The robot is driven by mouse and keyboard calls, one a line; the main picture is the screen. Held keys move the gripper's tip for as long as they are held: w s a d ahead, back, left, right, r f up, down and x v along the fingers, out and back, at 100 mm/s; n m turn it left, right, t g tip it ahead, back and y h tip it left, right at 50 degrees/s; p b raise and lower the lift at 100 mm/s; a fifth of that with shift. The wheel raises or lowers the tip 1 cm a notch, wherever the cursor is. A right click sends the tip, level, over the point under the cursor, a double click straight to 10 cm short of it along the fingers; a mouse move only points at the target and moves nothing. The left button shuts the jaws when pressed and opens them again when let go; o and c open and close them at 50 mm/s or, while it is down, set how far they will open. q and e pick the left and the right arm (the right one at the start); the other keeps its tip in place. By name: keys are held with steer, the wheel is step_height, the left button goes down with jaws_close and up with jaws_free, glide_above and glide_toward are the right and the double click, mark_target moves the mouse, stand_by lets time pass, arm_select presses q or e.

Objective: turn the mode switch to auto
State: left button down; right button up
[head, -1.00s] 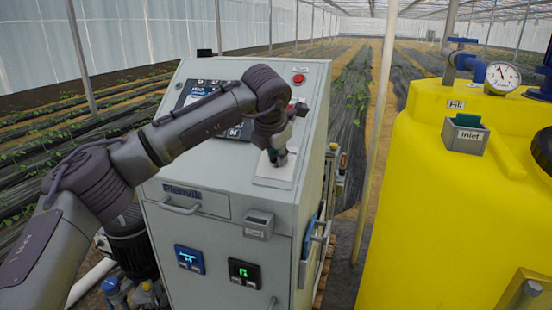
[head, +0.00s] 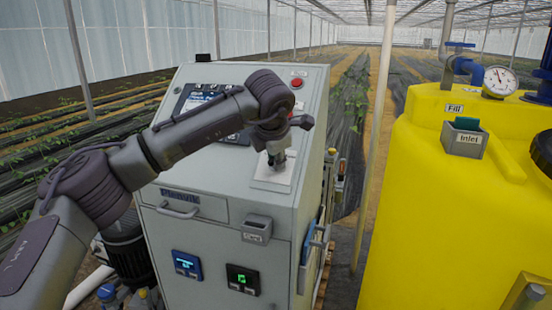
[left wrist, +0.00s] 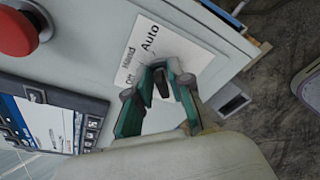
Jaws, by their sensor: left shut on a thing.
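The mode switch's white label plate (head: 272,181) is on the sloped top of the grey cabinet. In the left wrist view the plate (left wrist: 190,57) reads Off, Hand and Auto. My left gripper (head: 278,158) is down at the plate; its green-lined fingers (left wrist: 170,78) are either side of the dark switch knob (left wrist: 162,86) and shut on it. The fingers cover much of the knob, so I cannot tell surely which word it points to. My right gripper is not in view.
A red button (head: 297,83) and a screen (head: 205,100) are near the switch. A small Card holder (head: 257,228) is on the cabinet front. A yellow tank (head: 440,200) with a gauge (head: 500,80) stands to the right, across a gap.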

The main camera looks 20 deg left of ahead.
arm_select(q)
steer(key=c, duration=1.3)
jaws_free()
steer(key=shift+o, duration=0.2)
steer(key=shift+r, duration=0.1)
steer(key=v, duration=1.2)
